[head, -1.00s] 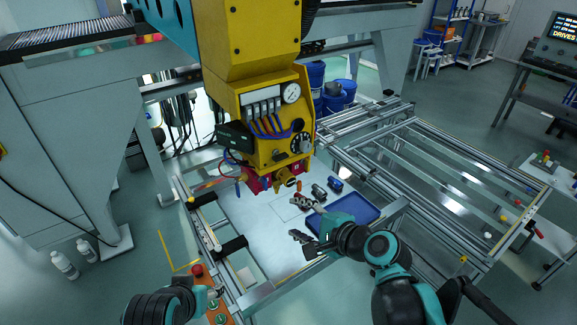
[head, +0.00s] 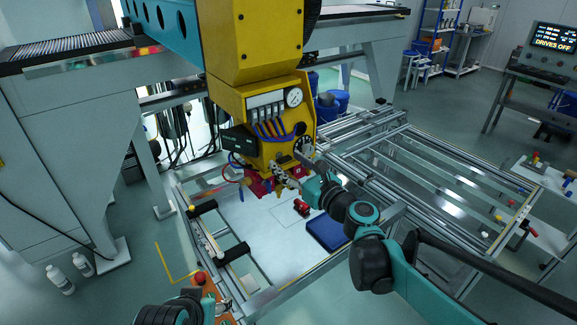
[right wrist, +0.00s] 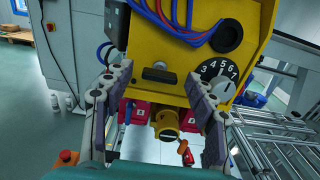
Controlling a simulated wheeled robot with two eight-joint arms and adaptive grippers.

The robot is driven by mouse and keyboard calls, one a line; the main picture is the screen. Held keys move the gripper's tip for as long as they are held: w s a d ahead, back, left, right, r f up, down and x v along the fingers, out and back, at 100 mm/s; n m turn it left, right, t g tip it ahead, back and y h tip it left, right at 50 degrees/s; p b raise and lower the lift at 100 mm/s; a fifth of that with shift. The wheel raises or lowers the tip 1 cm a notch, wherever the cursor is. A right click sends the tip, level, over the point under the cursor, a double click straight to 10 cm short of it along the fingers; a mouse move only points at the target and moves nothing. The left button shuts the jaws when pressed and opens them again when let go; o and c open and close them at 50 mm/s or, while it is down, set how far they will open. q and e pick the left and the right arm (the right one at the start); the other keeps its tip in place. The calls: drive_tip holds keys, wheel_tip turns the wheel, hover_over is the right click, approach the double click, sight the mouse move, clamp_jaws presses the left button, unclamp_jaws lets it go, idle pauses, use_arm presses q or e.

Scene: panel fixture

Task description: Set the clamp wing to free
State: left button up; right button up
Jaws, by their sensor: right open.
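A yellow knob-like part (right wrist: 165,122), which looks like the clamp wing, hangs under the yellow machine head (right wrist: 185,40) in the right wrist view. Red blocks (right wrist: 139,115) flank it. In the head view my right gripper hides it, though the red clamp part (head: 258,187) shows beside the gripper. My right gripper (head: 294,167) is open in front of the head's lower face. In the right wrist view its fingers (right wrist: 156,105) stand wide apart, with the yellow part low between them and nothing held. My left gripper (head: 222,306) is low at the bottom left, its jaws unclear.
A numbered dial (right wrist: 218,75) sits close to the right finger, and a dark slotted fitting (right wrist: 159,74) lies between the fingers. Hoses (head: 270,128) hang above.

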drive_tip(key=shift+w+a, duration=0.1)
drive_tip(key=shift+w, duration=0.05)
drive_tip(key=c, duration=1.2)
drive_tip(key=shift+o, duration=0.2)
